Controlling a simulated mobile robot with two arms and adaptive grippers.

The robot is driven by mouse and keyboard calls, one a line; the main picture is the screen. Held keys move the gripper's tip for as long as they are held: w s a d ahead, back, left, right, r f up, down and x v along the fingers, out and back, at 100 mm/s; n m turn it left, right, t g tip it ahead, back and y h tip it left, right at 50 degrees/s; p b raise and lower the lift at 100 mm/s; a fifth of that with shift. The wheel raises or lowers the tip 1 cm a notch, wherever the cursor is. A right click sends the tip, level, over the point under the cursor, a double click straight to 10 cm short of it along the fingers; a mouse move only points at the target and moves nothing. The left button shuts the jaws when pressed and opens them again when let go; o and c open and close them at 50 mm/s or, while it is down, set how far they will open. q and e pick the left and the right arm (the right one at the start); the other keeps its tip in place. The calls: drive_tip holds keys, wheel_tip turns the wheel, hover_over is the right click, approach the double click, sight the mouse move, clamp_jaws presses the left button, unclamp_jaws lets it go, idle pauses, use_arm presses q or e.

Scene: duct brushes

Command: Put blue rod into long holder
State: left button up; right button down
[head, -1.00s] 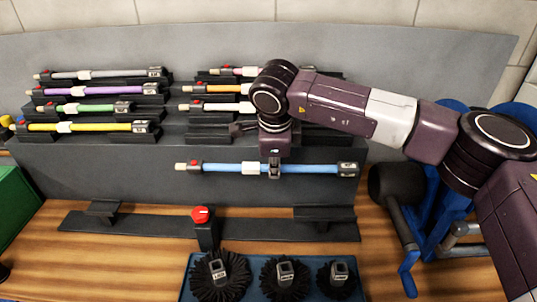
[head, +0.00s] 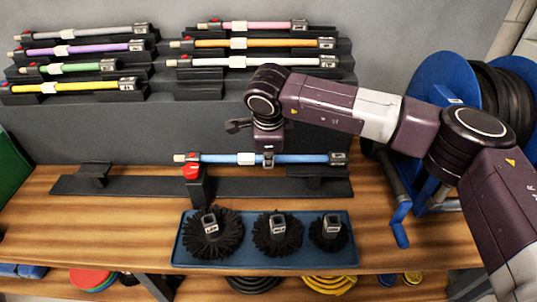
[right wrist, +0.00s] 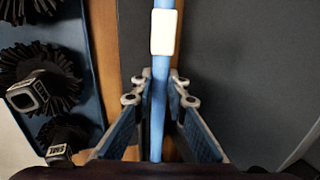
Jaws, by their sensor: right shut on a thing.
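The blue rod (head: 215,159) lies level across my right gripper (head: 268,160), which is shut on it right of its white collar (head: 246,159). In the right wrist view the rod (right wrist: 159,110) runs between the fingers (right wrist: 160,92). The long holder (head: 130,187) is a dark low bar on the bench with a raised support at each end and a red-topped post (head: 191,172) between. The rod hangs over the right half of the holder, its left end by the red top. I cannot tell whether they touch. My left gripper is out of view.
A stepped grey rack (head: 75,145) behind holds several coloured rods. A blue tray (head: 347,262) with three black brushes stands in front of the holder. A blue hose reel (head: 440,75) is at the right. Bare bench lies left of the tray.

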idle(0.3)
drive_tip(key=shift+r+p, duration=0.1)
drive_tip(key=shift+p, duration=0.3)
drive_tip(key=shift+w+g+p, duration=0.1)
drive_tip(key=shift+g+p, duration=0.4)
drive_tip(key=shift+g, duration=0.2)
drive_tip(key=shift+g+p, duration=0.5)
drive_tip(key=shift+g, duration=0.3)
drive_tip(key=shift+w, duration=0.1)
drive_tip(key=shift+f, duration=0.4)
drive_tip(key=shift+f+b, duration=0.85)
drive_tip(key=shift+b, duration=0.05)
